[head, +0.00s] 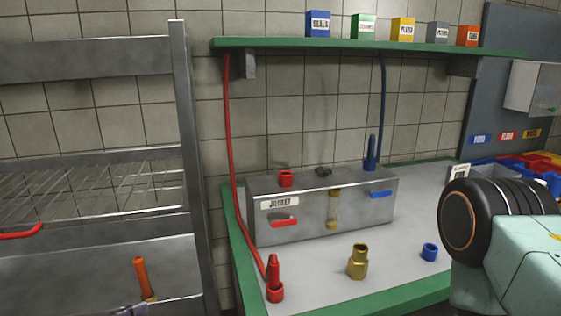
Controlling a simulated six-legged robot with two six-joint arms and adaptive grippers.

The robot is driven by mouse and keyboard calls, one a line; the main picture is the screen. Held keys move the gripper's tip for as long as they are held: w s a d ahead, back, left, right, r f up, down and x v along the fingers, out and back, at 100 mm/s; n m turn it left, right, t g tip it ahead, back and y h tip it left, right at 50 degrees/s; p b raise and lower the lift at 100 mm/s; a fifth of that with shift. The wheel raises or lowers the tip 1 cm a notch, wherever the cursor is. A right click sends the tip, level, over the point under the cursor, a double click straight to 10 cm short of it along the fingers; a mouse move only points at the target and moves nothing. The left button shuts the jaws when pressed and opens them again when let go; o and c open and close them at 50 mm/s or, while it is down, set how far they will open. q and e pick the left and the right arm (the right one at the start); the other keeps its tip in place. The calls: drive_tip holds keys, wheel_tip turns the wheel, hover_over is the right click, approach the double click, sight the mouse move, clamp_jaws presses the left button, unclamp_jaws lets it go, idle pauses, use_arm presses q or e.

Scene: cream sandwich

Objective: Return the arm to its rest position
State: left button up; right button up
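Neither of my grippers shows in the head view. Part of my own arm, a pale teal link with a black ribbed joint, fills the lower right corner and covers the right part of the bench. Its gripper end is out of the picture. No part of my other arm can be made out at the left.
A grey box labelled "JACKET" (320,213) stands on the green-edged bench (330,268). A red nozzle (274,280), brass fitting (358,263) and blue ring (430,252) stand before it. A metal rack (190,150) is at left. A green shelf (370,45) holds small boxes.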

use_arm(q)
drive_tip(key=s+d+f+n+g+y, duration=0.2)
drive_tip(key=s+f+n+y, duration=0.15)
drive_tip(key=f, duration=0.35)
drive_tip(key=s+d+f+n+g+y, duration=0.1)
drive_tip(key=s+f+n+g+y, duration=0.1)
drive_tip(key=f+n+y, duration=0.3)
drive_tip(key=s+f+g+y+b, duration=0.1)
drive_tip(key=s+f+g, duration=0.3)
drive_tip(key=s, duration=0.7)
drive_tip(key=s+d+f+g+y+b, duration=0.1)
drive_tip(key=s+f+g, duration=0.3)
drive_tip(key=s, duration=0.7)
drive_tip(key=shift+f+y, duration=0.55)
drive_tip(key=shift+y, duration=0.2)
